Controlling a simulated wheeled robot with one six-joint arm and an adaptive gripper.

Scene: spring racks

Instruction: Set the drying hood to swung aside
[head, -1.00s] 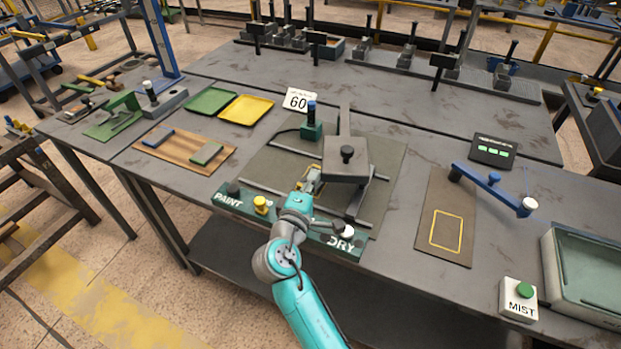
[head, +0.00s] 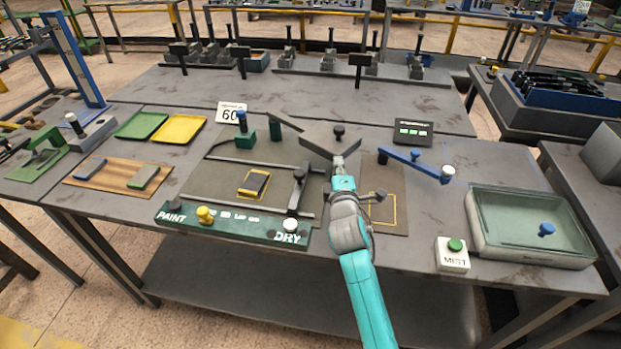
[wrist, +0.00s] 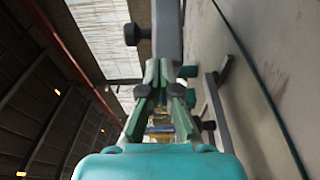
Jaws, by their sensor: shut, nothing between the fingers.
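The drying hood (head: 318,142) is a grey slab with a black knob on top. In the head view it stands turned at an angle, off to the right of the yellow-outlined print spot (head: 253,184), which is uncovered. Its support arm (head: 285,121) runs back left to a green post. My gripper (head: 339,166) is shut and empty, close against the hood's front right edge; I cannot tell whether they touch. In the wrist view the shut fingers (wrist: 162,108) point towards the hood's grey edge (wrist: 167,35) with its knob at the left.
A green strip marked PAINT and DRY (head: 235,226) lies along the table's front. A dark bar (head: 298,192) stands on rails left of my arm. A blue lever (head: 415,163), a MIST button box (head: 453,253) and a glass-topped tray (head: 530,228) are at the right.

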